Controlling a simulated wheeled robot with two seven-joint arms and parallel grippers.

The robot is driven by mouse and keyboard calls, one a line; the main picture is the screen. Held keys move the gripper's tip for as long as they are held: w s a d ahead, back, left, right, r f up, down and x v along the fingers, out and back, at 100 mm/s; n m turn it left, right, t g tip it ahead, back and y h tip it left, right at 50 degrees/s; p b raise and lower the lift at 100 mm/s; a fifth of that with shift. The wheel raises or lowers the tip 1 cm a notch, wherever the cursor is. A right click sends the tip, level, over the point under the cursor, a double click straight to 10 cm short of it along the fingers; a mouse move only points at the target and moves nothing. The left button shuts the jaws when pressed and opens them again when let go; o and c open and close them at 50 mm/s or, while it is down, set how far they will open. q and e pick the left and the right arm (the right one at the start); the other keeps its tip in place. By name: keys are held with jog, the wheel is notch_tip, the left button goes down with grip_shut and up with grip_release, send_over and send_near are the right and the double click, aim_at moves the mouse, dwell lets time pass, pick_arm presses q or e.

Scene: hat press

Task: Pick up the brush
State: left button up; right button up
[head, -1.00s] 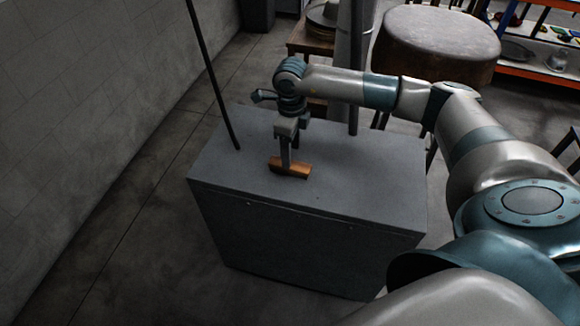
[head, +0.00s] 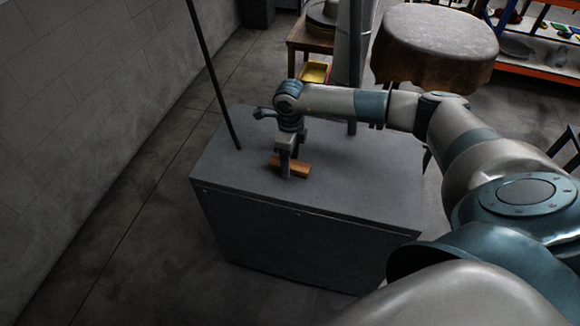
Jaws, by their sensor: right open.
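The brush (head: 301,170) is a small orange-brown block lying on top of the grey cabinet (head: 350,185). My right gripper (head: 287,172) points down at the brush, its fingers low around or in front of the brush's middle. The gripper is open. The near finger hides part of the brush, and I cannot tell whether the fingers touch it. My left gripper is out of view.
A thin dark pole (head: 213,75) stands at the cabinet's left back, and a grey post (head: 352,50) rises behind it. A wooden table with a yellow tray (head: 315,72) and a round leather-topped stand (head: 438,40) are behind.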

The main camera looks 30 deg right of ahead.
jog(key=c, duration=1.2)
jog(key=shift+r, duration=0.15)
